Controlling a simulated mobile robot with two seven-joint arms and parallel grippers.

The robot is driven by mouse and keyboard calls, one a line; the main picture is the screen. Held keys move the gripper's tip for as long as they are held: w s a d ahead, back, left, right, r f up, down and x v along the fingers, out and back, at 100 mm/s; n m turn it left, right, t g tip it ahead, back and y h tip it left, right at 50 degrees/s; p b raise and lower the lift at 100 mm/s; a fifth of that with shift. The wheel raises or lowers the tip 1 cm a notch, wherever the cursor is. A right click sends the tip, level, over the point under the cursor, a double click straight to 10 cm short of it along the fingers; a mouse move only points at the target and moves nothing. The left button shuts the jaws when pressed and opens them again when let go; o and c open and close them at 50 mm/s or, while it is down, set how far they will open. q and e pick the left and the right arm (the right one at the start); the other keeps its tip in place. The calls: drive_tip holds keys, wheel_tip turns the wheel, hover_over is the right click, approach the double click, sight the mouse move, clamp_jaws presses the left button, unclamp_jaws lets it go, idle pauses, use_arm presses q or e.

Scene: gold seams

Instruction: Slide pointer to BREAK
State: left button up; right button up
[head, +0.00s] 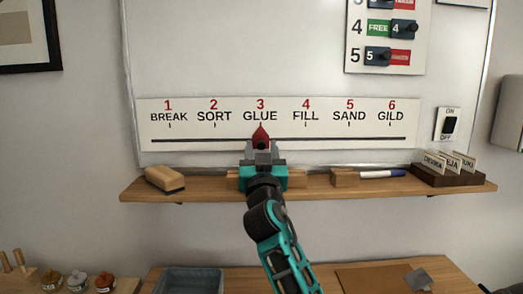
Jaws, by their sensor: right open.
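The red pointer (260,135) is at GLUE, under the number 3, on the white label strip (200,154). Its tip points up. A dark horizontal slot (340,139) runs along the strip below the words. BREAK (169,117) is the leftmost word, under the number 1. My right gripper (262,147) is open, with its fingertips just below the pointer and overlapping its lower part in the picture. I cannot tell whether the fingers touch it. My left gripper is not in view.
A wooden shelf (220,188) runs below the strip. It holds an eraser (165,179) at left, a blue-capped marker (382,173) and a name-card holder (447,176) at right. An ON/OFF switch (450,124) is right of the strip. A grey tray (190,280) sits below.

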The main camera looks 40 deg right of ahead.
clamp_jaws()
idle(0.3)
idle(0.3)
